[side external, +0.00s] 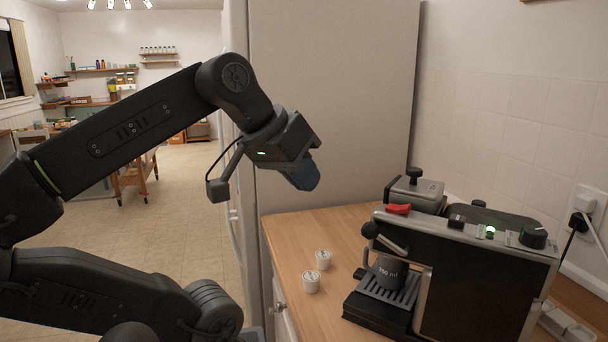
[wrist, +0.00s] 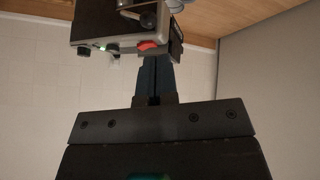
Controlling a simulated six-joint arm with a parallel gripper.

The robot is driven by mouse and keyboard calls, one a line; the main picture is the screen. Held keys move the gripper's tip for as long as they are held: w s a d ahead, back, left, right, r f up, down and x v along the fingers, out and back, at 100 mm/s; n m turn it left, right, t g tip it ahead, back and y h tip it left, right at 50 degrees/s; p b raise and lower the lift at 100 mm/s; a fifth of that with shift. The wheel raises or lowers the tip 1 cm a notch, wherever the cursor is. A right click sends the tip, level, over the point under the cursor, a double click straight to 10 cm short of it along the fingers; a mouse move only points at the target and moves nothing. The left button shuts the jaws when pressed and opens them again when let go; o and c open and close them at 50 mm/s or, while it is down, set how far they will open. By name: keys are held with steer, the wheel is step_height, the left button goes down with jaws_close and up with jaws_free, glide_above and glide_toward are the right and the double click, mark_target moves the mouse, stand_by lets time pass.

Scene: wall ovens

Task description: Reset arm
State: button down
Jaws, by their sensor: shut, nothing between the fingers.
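My gripper (side external: 304,177) hangs in the air above the left part of the wooden counter, angled downward, with its blue fingers together. It also shows in the wrist view (wrist: 155,62), where the fingers meet with nothing between them. My gripper is apart from the coffee machine (side external: 490,277), which stands to its right on the counter. The wrist view shows part of the coffee machine (wrist: 98,32) beyond the fingertips, with its red lever and a green light.
Two small white capsules (side external: 323,259) (side external: 311,281) stand on the counter (side external: 343,226) left of the machine. A cup marked 150 ml (side external: 389,270) sits on the drip tray. A tall fridge (side external: 330,110) stands behind my gripper. A plugged outlet (side external: 583,210) is at the right wall.

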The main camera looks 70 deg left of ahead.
steer(key=shift+f, duration=0.1)
steer(key=w+d+f+m, duration=0.2)
steer(key=f+m, duration=0.1)
steer(key=f, duration=0.4)
steer(key=w+d+f+m+g+h, duration=0.1)
steer(key=w+d+f+m, duration=0.1)
steer(key=f, duration=0.6)
steer(key=shift+w+d+m+g+h, duration=0.2)
steer(key=shift+d+m+g+h, duration=0.15)
steer(key=shift+m, duration=0.25)
